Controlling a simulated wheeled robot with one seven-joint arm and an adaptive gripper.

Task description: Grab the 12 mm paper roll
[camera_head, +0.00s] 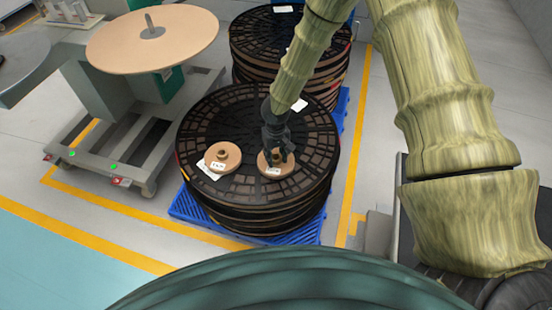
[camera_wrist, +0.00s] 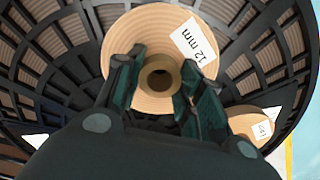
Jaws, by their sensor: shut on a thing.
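The 12 mm paper roll (camera_wrist: 152,32) is a tan disc with a raised hollow core. Its white label reads "12 mm" in the wrist view. In the head view the roll (camera_head: 266,168) lies on or just above the black reel stack, on the right of two small rolls. My gripper (camera_wrist: 157,82) is shut on the roll's core, one finger on each side. In the head view my gripper (camera_head: 276,150) comes down from above and covers part of the roll. Whether the roll touches the reel below cannot be told.
A second small roll (camera_head: 222,157) with a label lies to the left on the same black reel stack (camera_head: 300,205). The stack stands on a blue pallet (camera_head: 190,213). Another reel stack (camera_head: 265,35) is behind. A rewind station with a large tan disc (camera_head: 120,45) stands left.

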